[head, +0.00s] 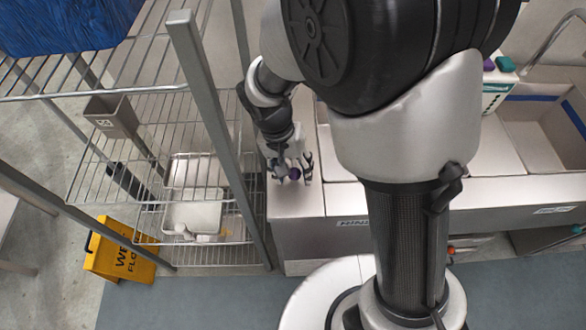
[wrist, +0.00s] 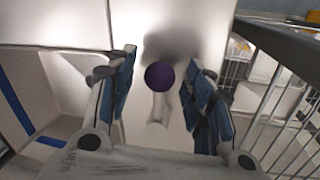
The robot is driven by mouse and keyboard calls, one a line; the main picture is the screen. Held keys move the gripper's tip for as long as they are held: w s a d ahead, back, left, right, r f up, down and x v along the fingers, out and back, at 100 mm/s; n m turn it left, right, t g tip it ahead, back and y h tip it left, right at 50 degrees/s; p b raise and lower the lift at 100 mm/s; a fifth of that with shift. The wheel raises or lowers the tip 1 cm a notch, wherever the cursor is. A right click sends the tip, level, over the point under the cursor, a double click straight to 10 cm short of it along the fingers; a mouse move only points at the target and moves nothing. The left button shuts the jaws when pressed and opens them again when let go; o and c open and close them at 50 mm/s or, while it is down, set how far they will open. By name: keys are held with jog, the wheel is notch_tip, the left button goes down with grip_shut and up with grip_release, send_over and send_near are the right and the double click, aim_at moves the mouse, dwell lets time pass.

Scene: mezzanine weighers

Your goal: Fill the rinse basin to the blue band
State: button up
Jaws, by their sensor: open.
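A basin with a blue band (wrist: 15,105) inside its wall shows at the left of the wrist view (wrist: 62,85). I see no clear water line in it. In the head view my arm hides most of the basin by the partly covered front label (head: 353,222), which seems to begin with "RIN". A round purple knob (wrist: 159,76) on a pale stem is in the middle of the wrist view; it also shows in the head view (head: 294,173). My gripper (head: 291,172) is open, with a finger on each side of the knob. No contact is visible.
A wire shelf rack (head: 187,95) stands close at the left, with a grey bin (head: 112,115) and white trays (head: 193,212). A second blue-banded basin (head: 535,135) and a white box with purple and teal tops (head: 497,82) are at the right. A yellow wet-floor sign (head: 118,255) stands lower left.

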jog(key=shift+c, duration=0.2)
grip_shut()
dwell(0.4)
